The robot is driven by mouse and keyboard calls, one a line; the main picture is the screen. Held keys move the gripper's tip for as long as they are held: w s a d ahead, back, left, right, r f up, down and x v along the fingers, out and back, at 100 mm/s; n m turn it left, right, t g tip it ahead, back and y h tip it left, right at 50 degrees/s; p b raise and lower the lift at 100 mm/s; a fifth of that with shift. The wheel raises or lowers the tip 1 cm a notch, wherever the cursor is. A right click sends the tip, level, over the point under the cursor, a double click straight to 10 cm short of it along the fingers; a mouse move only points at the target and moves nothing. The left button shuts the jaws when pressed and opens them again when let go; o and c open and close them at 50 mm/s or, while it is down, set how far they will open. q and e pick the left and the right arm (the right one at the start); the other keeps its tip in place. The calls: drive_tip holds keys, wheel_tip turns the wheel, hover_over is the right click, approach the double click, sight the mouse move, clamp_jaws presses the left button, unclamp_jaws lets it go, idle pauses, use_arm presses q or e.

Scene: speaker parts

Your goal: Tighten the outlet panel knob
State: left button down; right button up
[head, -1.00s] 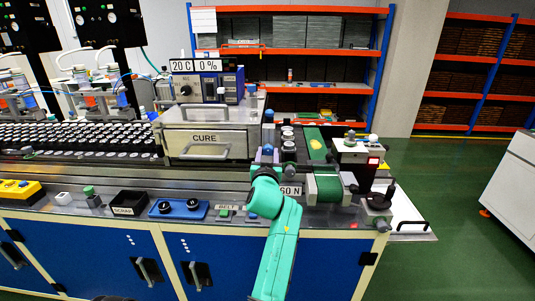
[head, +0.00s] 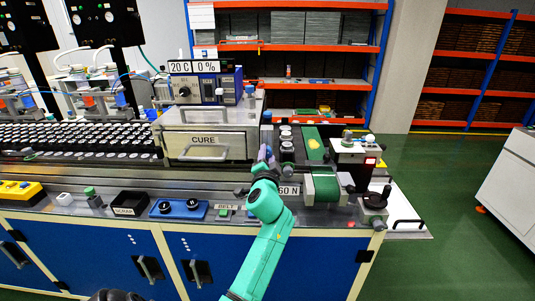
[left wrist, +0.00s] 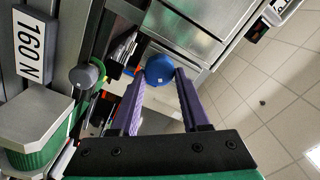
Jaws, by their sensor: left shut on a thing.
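A round blue knob (left wrist: 159,69) sits between the tips of the purple fingers of my left gripper (left wrist: 160,84) in the left wrist view. The gripper is shut on the knob. In the head view, the left gripper (head: 264,156) is at the right end of the bench, just left of the dark cylinder stack. Its teal wrist is in front of it. I cannot make out the gripped knob clearly in the head view. My right gripper is not in view.
The 160 N plate (left wrist: 33,45) and a grey knob (left wrist: 88,75) are close to the left fingers. The CURE box (head: 205,146) stands to the left. A green belt (head: 326,188) and a black-knobbed lever (head: 375,200) are to the right.

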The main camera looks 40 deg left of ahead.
use_arm(q)
drive_tip(key=m+p, duration=0.1)
drive_tip(key=m, duration=0.3)
drive_tip(key=shift+a+f+m+p, duration=0.1)
drive_tip(key=shift+m+p, duration=0.45)
drive_tip(key=shift+m, duration=0.75)
drive_tip(key=c, duration=0.6)
unclamp_jaws()
drive_tip(key=shift+o, duration=1.1)
drive_tip(key=shift+a, duration=0.15)
